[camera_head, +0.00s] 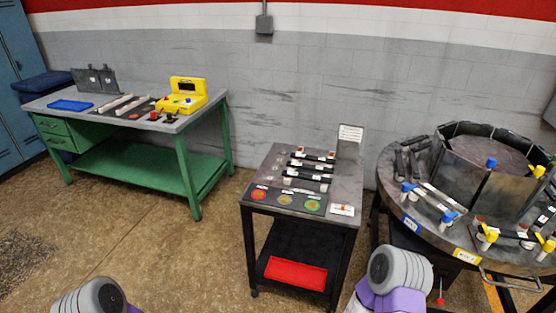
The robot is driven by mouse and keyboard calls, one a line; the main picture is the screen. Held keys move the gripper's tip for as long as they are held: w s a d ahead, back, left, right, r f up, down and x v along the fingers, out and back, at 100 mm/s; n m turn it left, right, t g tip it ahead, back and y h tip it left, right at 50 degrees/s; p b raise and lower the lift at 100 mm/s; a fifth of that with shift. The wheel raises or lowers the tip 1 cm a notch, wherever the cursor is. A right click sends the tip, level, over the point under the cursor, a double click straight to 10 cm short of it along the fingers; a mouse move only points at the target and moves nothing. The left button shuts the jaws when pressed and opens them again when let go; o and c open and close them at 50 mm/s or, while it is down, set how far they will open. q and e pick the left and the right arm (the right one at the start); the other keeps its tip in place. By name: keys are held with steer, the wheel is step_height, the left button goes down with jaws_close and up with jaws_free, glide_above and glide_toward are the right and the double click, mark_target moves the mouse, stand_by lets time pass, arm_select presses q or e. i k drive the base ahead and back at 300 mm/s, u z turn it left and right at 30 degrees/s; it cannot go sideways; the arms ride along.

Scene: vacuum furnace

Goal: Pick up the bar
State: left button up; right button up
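Several dark bars lie on the small black cart in the middle, one behind another. The back bar (313,156), a middle bar (306,173) and a front bar (299,191) run roughly left to right. They have pale or red-white parts along them, too small to make out. Which one is the bar of the task cannot be told. Only rounded grey and purple links of my two arms show at the bottom edge. Neither of my grippers is in view, and nothing is seen held.
The cart (262,190) has coloured round marks in front and a red tray (296,273) below. A round table (395,215) with blue and yellow clamps stands right. A green workbench (140,172) with a yellow device (183,96) stands left. Floor between them is clear.

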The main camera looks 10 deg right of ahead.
mark_target(290, 174)
steer(key=z, duration=0.1)
steer(key=i, duration=1.05)
steer(key=z, duration=0.75)
